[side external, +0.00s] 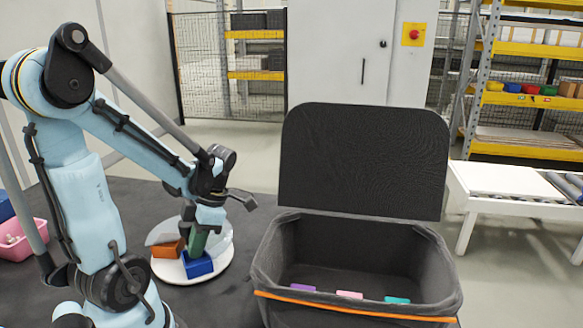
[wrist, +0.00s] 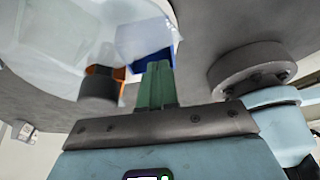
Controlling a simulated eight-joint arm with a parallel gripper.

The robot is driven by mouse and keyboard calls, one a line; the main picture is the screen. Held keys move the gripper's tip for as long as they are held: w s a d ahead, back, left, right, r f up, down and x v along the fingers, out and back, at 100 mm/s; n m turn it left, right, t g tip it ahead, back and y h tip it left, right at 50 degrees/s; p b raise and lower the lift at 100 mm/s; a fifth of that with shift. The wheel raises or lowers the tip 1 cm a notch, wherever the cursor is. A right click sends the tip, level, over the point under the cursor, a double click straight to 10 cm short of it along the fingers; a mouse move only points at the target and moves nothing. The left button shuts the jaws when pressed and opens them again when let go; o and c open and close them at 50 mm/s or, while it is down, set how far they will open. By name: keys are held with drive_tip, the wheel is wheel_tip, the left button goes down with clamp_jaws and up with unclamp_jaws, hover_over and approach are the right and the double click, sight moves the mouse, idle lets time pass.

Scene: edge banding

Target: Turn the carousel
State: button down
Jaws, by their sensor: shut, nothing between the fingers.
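The carousel (side external: 168,274) is a white round disc on the dark table, left of the bin in the side view. Its pale surface fills the upper left of the wrist view (wrist: 45,70). I cannot tell whether the fingertips touch the disc or a block.
A large black bin (side external: 355,306) with its lid raised stands right of the carousel; purple, pink and teal pieces show in it. A pink basket (side external: 30,243) is at the far left. A white conveyor (side external: 505,180) and shelving lie beyond. Dark table is bare around the disc.

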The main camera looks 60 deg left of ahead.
sight(179, 272)
drive_tip(key=shift+x, duration=0.85)
drive_tip(key=shift+s, duration=0.1)
drive_tip(key=shift+s+m+y, duration=0.15)
drive_tip(key=shift+m+y, duration=0.15)
drive_tip(key=shift+m, duration=0.4)
drive_tip(key=shift+s+m+y, duration=0.35)
drive_tip(key=shift+m+y, duration=0.05)
drive_tip(key=shift+m, duration=0.7)
drive_tip(key=m, duration=0.1)
drive_tip(key=s+m+t+y, duration=0.1)
drive_tip(key=shift+s+a+m, duration=0.35)
drive_tip(key=shift+a+m, duration=0.05)
drive_tip(key=shift+s+a, duration=0.5)
drive_tip(key=shift+s, duration=0.1)
drive_tip(key=shift+s+a, duration=0.1)
